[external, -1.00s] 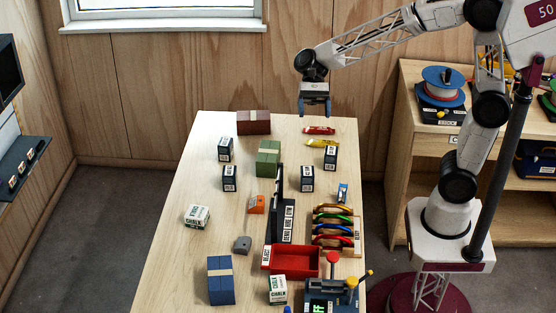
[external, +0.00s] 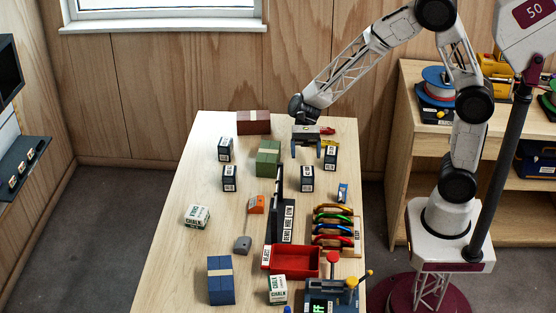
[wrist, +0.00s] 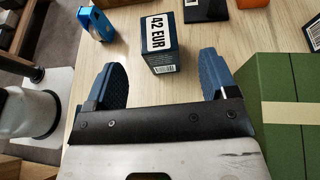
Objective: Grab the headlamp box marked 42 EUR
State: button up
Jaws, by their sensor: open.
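The dark blue headlamp box (wrist: 158,55) shows in the wrist view with a white label reading 42 EUR. It stands upright ahead of my gripper (wrist: 163,78), centred between the fingers but beyond their tips. In the external view this appears to be the box (external: 307,180) at the front right of the similar boxes, though its label is too small to read there. My gripper (external: 306,154) is open and empty above the table, just behind that box.
Similar dark boxes stand at the right (external: 330,158) and left (external: 225,149). A green box (external: 268,158) is close to the left of my gripper. A black sign stand (external: 282,215), an orange item (external: 256,204) and a rack of carabiners (external: 335,230) lie nearer the front.

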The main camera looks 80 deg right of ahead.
aim_at(307, 186)
jog(key=shift+f, duration=1.25)
jog(key=shift+x, duration=1.3)
jog(key=shift+a, duration=0.1)
jog(key=shift+x, duration=2.5)
jog(key=shift+s, duration=0.1)
